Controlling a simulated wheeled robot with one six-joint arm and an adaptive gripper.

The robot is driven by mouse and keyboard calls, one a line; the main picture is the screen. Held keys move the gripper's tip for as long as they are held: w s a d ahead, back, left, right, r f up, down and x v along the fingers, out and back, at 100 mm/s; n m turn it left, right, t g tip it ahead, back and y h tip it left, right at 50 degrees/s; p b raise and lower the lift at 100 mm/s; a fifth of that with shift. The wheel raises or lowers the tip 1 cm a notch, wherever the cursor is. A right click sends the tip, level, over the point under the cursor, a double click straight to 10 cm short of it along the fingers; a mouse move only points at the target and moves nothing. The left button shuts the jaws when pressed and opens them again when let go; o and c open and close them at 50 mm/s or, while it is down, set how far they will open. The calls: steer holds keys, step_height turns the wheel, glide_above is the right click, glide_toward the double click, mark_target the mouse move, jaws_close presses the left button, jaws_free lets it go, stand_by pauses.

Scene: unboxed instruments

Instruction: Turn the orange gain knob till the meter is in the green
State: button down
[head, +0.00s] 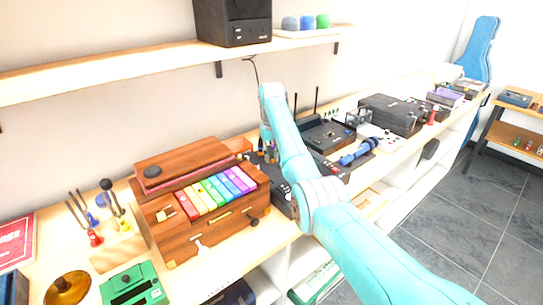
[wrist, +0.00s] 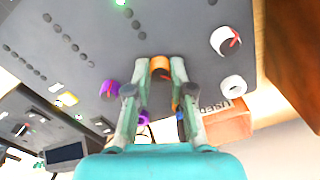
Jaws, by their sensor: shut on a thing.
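The orange gain knob (wrist: 160,64) sits on a dark grey panel (wrist: 100,35) in the wrist view. My gripper (wrist: 161,68) is shut on it, one finger on each side. A round white face with a red mark (wrist: 225,40), which looks like the meter, is at the upper right of the panel. I cannot make out a green zone or a reading on it. In the head view my arm hides the gripper and the knob, and only part of a dark unit (head: 283,201) shows beside the arm.
Purple knobs (wrist: 109,90) and a white knob (wrist: 232,84) are close to the fingers. In the head view a wooden box with coloured keys (head: 205,200) stands left of my arm. Other devices, including a black case (head: 391,113), fill the bench to the right. A shelf (head: 130,70) runs above.

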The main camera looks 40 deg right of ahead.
mark_target(271, 158)
steer(key=shift+m, duration=0.4)
steer(key=c, duration=1)
jaws_free()
step_height(271, 158, up, 8)
steer(key=shift+f, duration=0.25)
